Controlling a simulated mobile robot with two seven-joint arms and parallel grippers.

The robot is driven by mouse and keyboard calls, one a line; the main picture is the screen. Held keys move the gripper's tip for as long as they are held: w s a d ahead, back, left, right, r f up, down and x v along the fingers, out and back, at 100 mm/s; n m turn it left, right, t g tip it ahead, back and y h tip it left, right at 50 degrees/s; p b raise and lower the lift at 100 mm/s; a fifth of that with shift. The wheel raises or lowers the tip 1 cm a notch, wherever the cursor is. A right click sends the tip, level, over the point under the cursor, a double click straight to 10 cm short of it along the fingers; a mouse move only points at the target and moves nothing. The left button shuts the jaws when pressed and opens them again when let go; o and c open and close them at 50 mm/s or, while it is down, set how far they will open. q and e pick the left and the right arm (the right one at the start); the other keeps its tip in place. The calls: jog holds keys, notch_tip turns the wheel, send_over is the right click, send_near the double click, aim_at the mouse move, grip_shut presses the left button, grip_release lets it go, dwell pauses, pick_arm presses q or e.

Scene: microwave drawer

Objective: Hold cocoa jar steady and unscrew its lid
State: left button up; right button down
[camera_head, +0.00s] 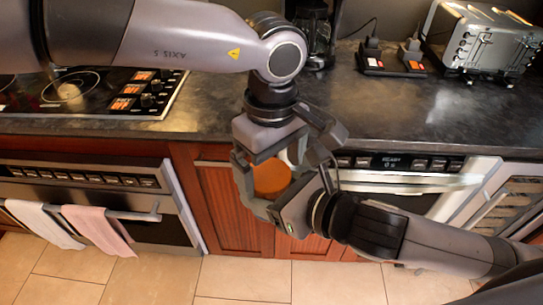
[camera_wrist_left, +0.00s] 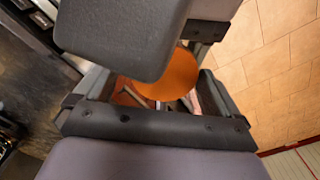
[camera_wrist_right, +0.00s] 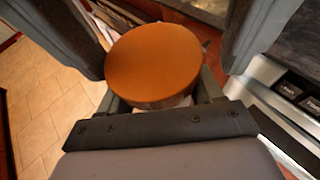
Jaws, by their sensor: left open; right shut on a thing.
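The cocoa jar shows mainly as its round orange-brown lid (camera_head: 271,178), held in the air in front of the cabinets in the head view. In the right wrist view the lid (camera_wrist_right: 153,62) sits on the jar, with a strip of the pale jar body (camera_wrist_right: 168,104) below it. My right gripper (camera_wrist_right: 160,85) is shut on the jar. My left gripper (camera_head: 282,160) is open, just above the lid, its fingers spread to either side. In the left wrist view the lid (camera_wrist_left: 168,76) lies between its fingers, partly hidden. I cannot tell whether they touch it.
The dark countertop (camera_head: 225,108) runs behind, with a cooktop (camera_head: 75,92), a toaster (camera_head: 488,40) and a coffee maker (camera_head: 314,35). Below are red-brown cabinet doors (camera_head: 222,200), an oven with towels (camera_head: 98,230) and a stainless drawer appliance (camera_head: 400,185). The tiled floor (camera_head: 240,280) is clear.

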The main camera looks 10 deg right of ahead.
pick_arm(q)
jog(key=c, duration=1.1)
jog(key=o, duration=1.1)
jog(key=shift+o, duration=0.2)
jog(key=shift+r, duration=2.35)
jog(key=shift+c, duration=0.2)
jog(key=r, duration=0.3)
jog(key=shift+a+r, duration=0.1)
jog(key=shift+a, duration=0.15)
jog(key=shift+f, duration=3.95)
